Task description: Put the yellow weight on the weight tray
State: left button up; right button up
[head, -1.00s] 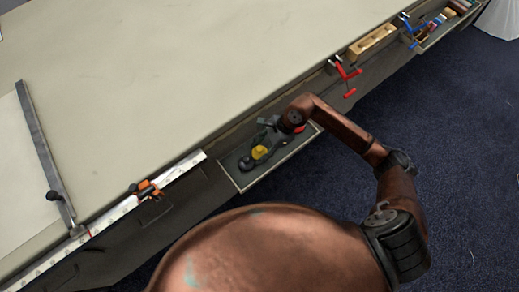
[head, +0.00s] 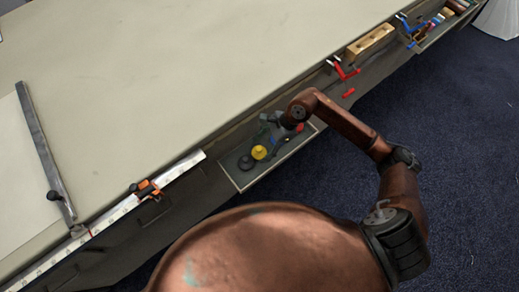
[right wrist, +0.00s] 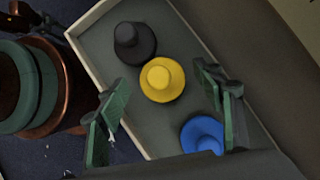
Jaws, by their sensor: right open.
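The yellow weight (head: 259,152) sits in a grey, pale-rimmed tray (head: 240,184) at the table's front edge, between a black weight (head: 246,162) and a blue weight. In the right wrist view the yellow weight (right wrist: 162,79) stands upright with its knob up, next to the black weight (right wrist: 134,42); the blue weight (right wrist: 202,134) is partly hidden by my gripper. My right gripper (right wrist: 163,100) is open and empty above the tray (right wrist: 100,14), its fingers either side of the yellow weight in the picture, apart from it. My left gripper is out of view.
Something red (head: 299,127) shows at the tray's right end. A long ruler (head: 130,203) with an orange clamp (head: 146,188) runs along the front edge at left. Red clamps (head: 346,70) and a wooden block (head: 370,42) are farther right.

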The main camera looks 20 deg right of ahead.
jog(key=p+v, duration=0.1)
jog(key=v, duration=0.9)
jog(key=shift+a, duration=0.1)
